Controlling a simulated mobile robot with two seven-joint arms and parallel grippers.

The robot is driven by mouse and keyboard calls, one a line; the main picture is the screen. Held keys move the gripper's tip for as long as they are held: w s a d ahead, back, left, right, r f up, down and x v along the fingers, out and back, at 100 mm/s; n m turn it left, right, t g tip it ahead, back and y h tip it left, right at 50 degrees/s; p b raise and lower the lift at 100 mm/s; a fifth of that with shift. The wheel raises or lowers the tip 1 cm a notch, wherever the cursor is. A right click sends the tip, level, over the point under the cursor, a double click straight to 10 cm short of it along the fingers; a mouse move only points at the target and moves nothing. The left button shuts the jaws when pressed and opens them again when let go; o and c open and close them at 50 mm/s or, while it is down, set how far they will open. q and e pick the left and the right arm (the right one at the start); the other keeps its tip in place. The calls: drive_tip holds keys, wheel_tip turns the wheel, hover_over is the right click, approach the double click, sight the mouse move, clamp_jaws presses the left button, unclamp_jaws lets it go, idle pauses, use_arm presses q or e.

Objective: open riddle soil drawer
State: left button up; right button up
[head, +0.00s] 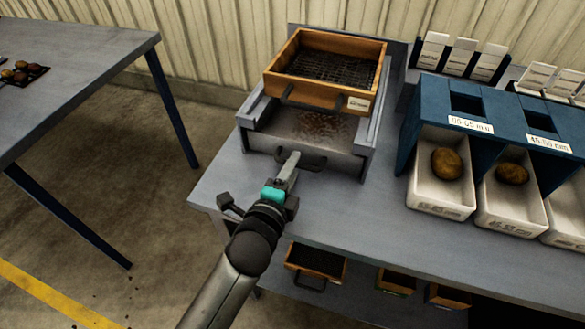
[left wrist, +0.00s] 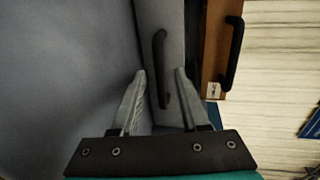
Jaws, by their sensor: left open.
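The grey soil drawer (head: 340,163) is the low part of the riddle on the bench, with brown soil (head: 318,125) showing inside behind its front. Its black bar handle (head: 305,162) is on the front face. In the left wrist view the drawer handle (left wrist: 159,62) stands upright in the picture, its lower end between my fingertips. My left gripper (head: 291,160) is open at the left part of this handle; it also shows in the left wrist view (left wrist: 160,75). I cannot tell whether a finger touches the handle. My right gripper is not in view.
A wooden riddle tray (head: 372,105) with mesh and its own black handle sits above the drawer. A blue grader (head: 408,125) with white bins holding potatoes stands to the right. Wooden drawers (head: 316,262) are under the bench. Bare bench top (head: 340,205) lies before the riddle.

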use_arm(q)
drive_tip(key=shift+w, duration=0.25)
drive_tip(key=shift+c, duration=0.4)
clamp_jaws()
idle(0.9)
